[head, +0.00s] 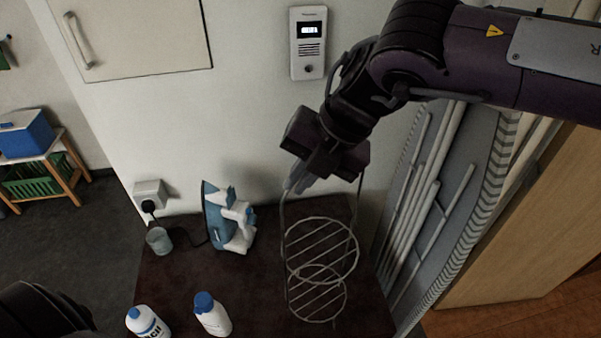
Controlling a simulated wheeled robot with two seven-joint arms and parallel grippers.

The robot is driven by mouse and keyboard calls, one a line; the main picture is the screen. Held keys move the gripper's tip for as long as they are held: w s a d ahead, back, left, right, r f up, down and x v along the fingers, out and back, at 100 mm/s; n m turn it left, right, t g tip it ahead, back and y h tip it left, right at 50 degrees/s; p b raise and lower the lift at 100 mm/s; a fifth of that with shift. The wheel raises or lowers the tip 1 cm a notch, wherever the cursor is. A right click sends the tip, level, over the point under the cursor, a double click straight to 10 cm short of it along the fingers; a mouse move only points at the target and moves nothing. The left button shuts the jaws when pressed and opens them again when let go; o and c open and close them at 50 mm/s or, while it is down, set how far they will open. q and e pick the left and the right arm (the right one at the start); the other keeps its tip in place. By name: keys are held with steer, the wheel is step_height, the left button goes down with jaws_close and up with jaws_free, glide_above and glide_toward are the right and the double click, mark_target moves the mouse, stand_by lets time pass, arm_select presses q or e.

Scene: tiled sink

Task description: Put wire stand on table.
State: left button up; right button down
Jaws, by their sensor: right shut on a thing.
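The wire stand (321,249) is a thin metal frame with two round slatted tiers and a tall handle. It shows upright over the right part of the dark brown table (255,285). My right gripper (297,184) is at the top of the stand's handle, shut on it. Whether the stand's lower ring touches the table or hangs just above it, I cannot tell. My left arm shows only as a dark part at the lower left corner, and its gripper is not in view.
A blue and white iron (228,218) stands at the table's back, near a small cup (158,240). Two white bottles with blue caps, one (148,322) left of the other (212,314), stand at the front. A wall and intercom (308,42) are behind; a folded ironing board (440,200) leans at right.

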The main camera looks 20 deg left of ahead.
steer(key=shift+f, duration=0.1)
steer(key=c, duration=1.6)
jaws_free()
steer(key=shift+o, duration=0.2)
steer(key=b+v, duration=0.3)
steer(key=v, duration=0.9)
steer(key=shift+s, duration=0.1)
